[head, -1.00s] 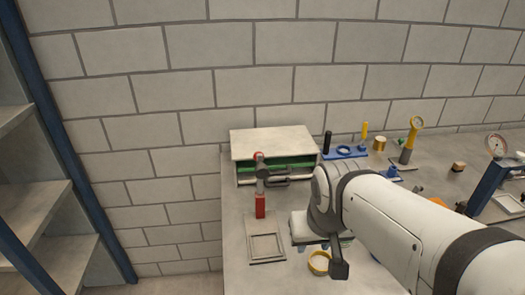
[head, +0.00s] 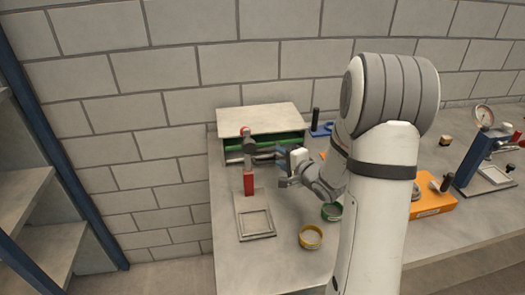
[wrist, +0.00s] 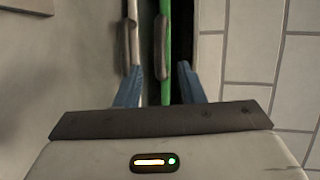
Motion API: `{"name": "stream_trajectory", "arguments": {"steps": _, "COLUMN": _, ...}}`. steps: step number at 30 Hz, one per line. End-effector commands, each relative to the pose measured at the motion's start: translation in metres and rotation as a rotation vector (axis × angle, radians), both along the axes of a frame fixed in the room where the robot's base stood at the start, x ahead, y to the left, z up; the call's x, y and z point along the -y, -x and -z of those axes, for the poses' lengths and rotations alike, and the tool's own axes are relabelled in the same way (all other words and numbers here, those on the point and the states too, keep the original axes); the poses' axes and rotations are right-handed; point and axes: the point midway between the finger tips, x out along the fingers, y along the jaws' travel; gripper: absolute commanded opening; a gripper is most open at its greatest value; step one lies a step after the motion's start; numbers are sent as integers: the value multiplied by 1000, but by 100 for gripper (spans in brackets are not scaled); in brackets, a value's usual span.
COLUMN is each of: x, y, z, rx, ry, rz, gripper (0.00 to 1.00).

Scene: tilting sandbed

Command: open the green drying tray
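The green drying tray (head: 232,144) shows as a green front in the upper slot of a grey box (head: 262,119) at the back left of the bench. In the wrist view the green tray (wrist: 167,70) is a narrow upright strip with a dark handle (wrist: 160,45). My gripper (head: 282,157) is in front of the box's right part. In the wrist view my gripper (wrist: 159,67) is open, its two blue fingers either side of the green strip and handle line. I cannot tell whether they touch. A pale tray front (wrist: 132,12) with its own handle is left of it.
A red-handled press or clamp (head: 249,180) stands before the box, over a square frame (head: 256,222). A yellow ring dish (head: 311,237) and green dish (head: 331,211) lie nearby. An orange case (head: 430,203) and blue gauge stand (head: 475,160) are to the right.

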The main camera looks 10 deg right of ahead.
Motion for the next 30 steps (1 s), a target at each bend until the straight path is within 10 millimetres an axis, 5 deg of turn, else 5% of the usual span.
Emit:
{"name": "stream_trajectory", "arguments": {"steps": 5, "x": -6, "y": -7, "z": 4, "rx": 6, "ry": -72, "rz": -19, "gripper": 36}}
{"name": "stream_trajectory", "arguments": {"steps": 18, "x": -30, "y": -64, "z": 16, "rx": 6, "ry": -70, "rz": -19, "gripper": 36}}
{"name": "stream_trajectory", "arguments": {"steps": 30, "x": -32, "y": -70, "z": 18, "rx": 6, "ry": -69, "rz": -17, "gripper": 34}}
